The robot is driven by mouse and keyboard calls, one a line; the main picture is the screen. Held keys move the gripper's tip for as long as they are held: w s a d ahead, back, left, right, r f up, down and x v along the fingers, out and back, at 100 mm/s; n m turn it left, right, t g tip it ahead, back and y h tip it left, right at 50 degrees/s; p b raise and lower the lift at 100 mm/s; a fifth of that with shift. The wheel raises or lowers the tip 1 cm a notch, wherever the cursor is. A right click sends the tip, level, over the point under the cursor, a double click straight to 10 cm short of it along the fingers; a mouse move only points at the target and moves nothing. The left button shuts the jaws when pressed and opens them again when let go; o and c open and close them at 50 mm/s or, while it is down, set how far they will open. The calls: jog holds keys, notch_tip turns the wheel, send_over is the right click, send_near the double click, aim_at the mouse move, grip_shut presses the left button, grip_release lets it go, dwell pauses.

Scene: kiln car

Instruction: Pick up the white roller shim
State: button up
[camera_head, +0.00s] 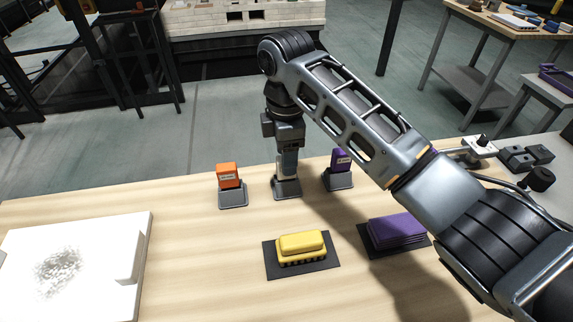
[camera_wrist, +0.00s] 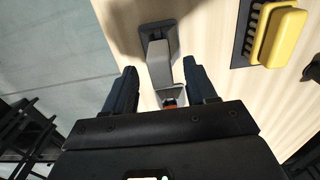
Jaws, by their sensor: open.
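My gripper (camera_head: 288,172) points down at the middle of three small grey stands (camera_head: 287,190) on the wooden table. In the wrist view my gripper (camera_wrist: 159,70) shows two dark fingers spread apart, with a grey stand (camera_wrist: 158,35) beyond and between them. A small pale piece (camera_wrist: 172,92), which may be the white roller shim, shows between the fingers near the palm, with a bit of orange beside it. In the head view my fingers hide most of what the middle stand holds. I cannot tell whether the fingers touch it.
An orange block (camera_head: 229,175) stands left of my gripper and a purple block (camera_head: 341,161) right of it, each in a stand. A yellow brush (camera_head: 302,244) and a purple stack (camera_head: 396,231) lie nearer me. A white slab (camera_head: 75,265) lies at left.

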jog(key=shift+f, duration=1)
grip_shut()
